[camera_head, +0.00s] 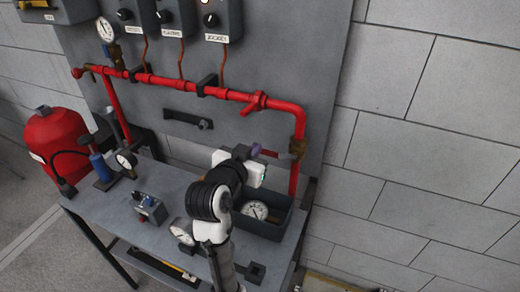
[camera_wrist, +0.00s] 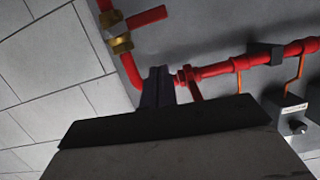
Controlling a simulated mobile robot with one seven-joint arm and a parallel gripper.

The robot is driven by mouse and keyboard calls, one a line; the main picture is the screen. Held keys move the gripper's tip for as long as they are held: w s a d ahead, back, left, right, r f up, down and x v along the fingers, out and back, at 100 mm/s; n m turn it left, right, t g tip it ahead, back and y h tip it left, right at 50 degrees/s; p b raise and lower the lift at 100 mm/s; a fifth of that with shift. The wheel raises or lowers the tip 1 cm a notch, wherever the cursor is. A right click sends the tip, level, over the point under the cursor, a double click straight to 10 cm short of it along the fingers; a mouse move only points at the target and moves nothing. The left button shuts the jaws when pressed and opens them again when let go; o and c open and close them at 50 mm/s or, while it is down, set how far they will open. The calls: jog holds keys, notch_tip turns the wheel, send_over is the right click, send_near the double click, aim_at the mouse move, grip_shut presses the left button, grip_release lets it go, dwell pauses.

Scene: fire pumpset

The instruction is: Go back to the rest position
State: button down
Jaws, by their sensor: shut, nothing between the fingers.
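My gripper (camera_head: 257,150) is raised above the workbench (camera_head: 175,187), in front of the grey panel and near the lower right of the red pipe. Its dark fingers also show in the wrist view (camera_wrist: 158,88), together and with nothing between them. In that view they stand in front of the red pipe (camera_wrist: 215,69), between the brass fitting with a red lever (camera_wrist: 122,44) and a red valve handle (camera_wrist: 193,88). I cannot tell whether they touch anything. My arm hides part of the bench and bin.
A dark bin (camera_head: 270,228) holding a gauge (camera_head: 255,210) stands below my gripper. Another gauge (camera_head: 182,232) is beside my arm. A small box (camera_head: 150,208), a blue hand pump (camera_head: 101,167) and a red tank (camera_head: 55,143) are left. A block wall (camera_head: 430,150) is right.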

jog(key=shift+b+v, duration=0.3)
jog(key=shift+v, duration=1.65)
